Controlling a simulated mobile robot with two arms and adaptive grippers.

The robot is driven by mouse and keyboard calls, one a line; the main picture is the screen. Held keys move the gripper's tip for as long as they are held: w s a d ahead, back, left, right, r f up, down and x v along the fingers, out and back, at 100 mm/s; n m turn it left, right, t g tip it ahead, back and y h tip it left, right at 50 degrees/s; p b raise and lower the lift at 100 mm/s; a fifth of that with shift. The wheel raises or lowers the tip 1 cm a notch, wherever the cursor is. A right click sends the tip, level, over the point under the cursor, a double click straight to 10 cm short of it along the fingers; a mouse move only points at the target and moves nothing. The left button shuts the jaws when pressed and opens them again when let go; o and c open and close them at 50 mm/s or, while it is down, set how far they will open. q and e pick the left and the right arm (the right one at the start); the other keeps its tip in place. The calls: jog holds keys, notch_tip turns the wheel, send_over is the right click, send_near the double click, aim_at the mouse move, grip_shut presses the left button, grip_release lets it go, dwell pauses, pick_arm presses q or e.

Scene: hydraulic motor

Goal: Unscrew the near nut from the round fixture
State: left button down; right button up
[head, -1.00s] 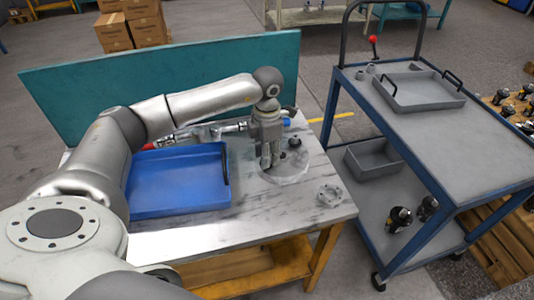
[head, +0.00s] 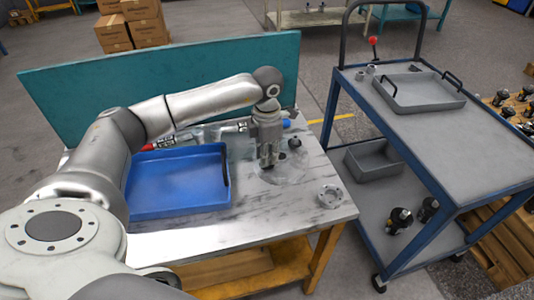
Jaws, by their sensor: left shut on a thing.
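The round fixture (head: 292,175) is a clear, disc-like piece on the marble-topped workbench, right of the blue tray. A small dark nut or fitting (head: 295,143) stands at its far side. My left gripper (head: 268,164) points straight down over the fixture's near-left part. Its fingers are closed together on something small, likely the near nut, which the fingers hide. My right gripper is not in view.
A blue tray (head: 135,207) lies left of the fixture. A grey metal flange part (head: 331,196) sits near the bench's right front corner. A teal panel (head: 75,95) stands behind. A blue-framed cart (head: 440,135) stands to the right.

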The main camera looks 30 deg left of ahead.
pick_arm(q)
jog(key=n, duration=0.3)
jog(key=shift+r+p, duration=0.1)
jog(key=shift+p, duration=0.3)
jog(key=shift+n, duration=1.4)
jog(key=shift+n+p, duration=0.6)
jog(key=shift+n, duration=1.7)
jog(key=c, duration=1.6)
grip_release()
jog(key=shift+o, duration=0.2)
